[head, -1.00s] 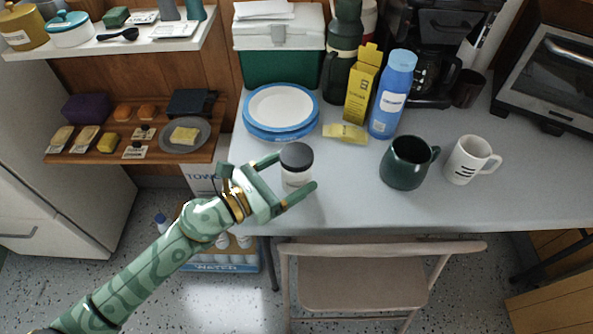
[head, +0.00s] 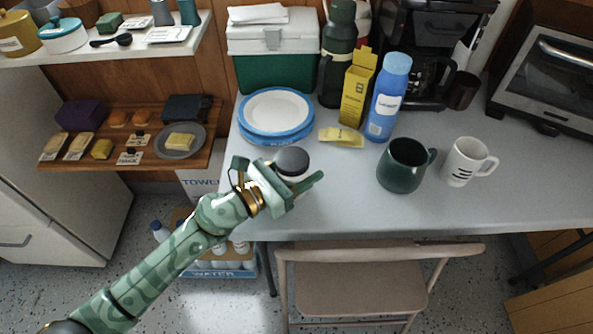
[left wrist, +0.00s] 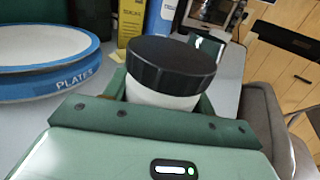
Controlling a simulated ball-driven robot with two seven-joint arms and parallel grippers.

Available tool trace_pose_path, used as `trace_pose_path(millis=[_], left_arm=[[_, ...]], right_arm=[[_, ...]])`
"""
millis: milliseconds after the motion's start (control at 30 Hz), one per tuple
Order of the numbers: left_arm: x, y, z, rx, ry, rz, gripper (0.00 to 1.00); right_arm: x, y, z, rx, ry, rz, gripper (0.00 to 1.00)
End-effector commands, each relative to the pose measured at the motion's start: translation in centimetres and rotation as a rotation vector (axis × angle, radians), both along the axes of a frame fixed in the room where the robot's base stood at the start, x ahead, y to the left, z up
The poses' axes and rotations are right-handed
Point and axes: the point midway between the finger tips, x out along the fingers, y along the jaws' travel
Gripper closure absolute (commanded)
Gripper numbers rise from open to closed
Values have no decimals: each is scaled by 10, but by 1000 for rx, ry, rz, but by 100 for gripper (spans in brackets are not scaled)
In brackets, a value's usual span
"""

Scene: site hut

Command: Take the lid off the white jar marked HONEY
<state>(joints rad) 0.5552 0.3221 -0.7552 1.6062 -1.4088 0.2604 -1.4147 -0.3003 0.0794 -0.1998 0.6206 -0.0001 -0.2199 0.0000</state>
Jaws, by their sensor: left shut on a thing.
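A small white jar (head: 296,179) with a dark ribbed lid (head: 291,160) stands near the front left of the grey table. In the left wrist view, the lid (left wrist: 172,70) sits on the white jar body (left wrist: 160,95). No writing on the jar shows in either view. My left gripper (head: 300,172) is shut on the white jar, its green fingers on either side of the body below the lid. The fingers and palm hide much of the jar's lower part. My right gripper is not in view.
Blue-rimmed plates (head: 273,136) stand behind the jar, with a yellow packet (head: 341,137), yellow box (head: 357,88) and blue bottle (head: 387,97) to their right. A green mug (head: 403,168) and white mug (head: 466,162) stand right. The table between jar and green mug is clear.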

Motion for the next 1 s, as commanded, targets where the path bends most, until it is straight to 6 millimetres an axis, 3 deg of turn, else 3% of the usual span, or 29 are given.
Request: trace_pose_path(millis=[267,567,800,1000], left_arm=[[0,0,40,0,-11,0,77],[-56,1,111,0,-11,-2,77],[-115,3,126,-1,-4,-1,77],[-137,3,131,-1,-2,0,77]], right_arm=[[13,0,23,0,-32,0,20],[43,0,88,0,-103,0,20],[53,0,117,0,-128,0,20],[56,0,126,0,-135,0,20]])
